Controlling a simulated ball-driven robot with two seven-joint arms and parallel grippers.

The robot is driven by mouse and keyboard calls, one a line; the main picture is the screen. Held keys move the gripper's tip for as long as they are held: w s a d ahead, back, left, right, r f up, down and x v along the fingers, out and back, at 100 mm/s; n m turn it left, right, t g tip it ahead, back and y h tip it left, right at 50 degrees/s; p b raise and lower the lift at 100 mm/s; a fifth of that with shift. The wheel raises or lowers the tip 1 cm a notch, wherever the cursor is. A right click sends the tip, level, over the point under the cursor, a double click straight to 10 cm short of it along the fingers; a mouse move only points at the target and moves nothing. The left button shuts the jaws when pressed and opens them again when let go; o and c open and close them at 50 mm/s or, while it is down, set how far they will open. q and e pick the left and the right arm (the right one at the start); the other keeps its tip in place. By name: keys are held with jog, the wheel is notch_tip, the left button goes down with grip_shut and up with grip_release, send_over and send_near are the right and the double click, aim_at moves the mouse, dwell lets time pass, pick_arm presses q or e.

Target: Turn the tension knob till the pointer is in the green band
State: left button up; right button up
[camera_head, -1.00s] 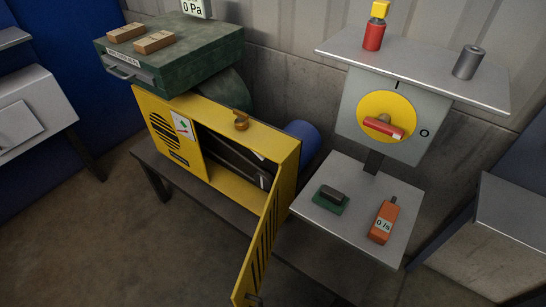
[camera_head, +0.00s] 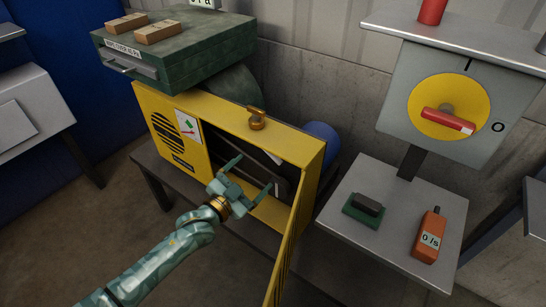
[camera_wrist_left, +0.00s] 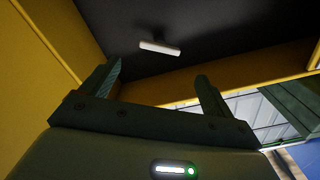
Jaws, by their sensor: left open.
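The yellow cabinet (camera_head: 200,160) has its door (camera_head: 300,215) swung open. A brass knob (camera_head: 257,120) stands on its top edge. A small white dial card (camera_head: 188,127) on the front shows a green patch and a red mark; I cannot tell exactly where the pointer sits. My left gripper (camera_head: 254,172) is open and empty at the cabinet's dark opening, below the knob and apart from it. In the left wrist view its two spread fingers (camera_wrist_left: 158,82) face a dark interior with a pale bar (camera_wrist_left: 159,47) and yellow cabinet edges. My right gripper is not in view.
A green case (camera_head: 180,45) with two wooden blocks sits above the cabinet. At right, a grey panel carries a yellow disc with a red handle (camera_head: 448,119). Below it, a metal shelf (camera_head: 400,198) holds a green-based block (camera_head: 367,205) and an orange meter (camera_head: 429,236).

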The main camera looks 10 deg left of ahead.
aim_at(271, 156)
pick_arm(q)
jog(key=b+x, duration=0.1)
jog(key=x, duration=0.2)
jog(key=b+x, duration=0.1)
jog(key=x, duration=0.2)
jog(key=b+x, duration=0.1)
jog(key=x, duration=0.2)
jog(key=shift+w+f, duration=0.1)
jog(key=shift+f, duration=0.25)
jog(key=shift+w+d+r+b, duration=0.15)
jog(key=shift+w+d+b, duration=0.05)
jog(key=shift+w+b, duration=0.25)
jog(key=shift+r, duration=0.1)
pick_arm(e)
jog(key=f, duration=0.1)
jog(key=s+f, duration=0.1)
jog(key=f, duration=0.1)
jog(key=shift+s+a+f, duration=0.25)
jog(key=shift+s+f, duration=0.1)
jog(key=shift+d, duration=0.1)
pick_arm(q)
jog(key=c, duration=1)
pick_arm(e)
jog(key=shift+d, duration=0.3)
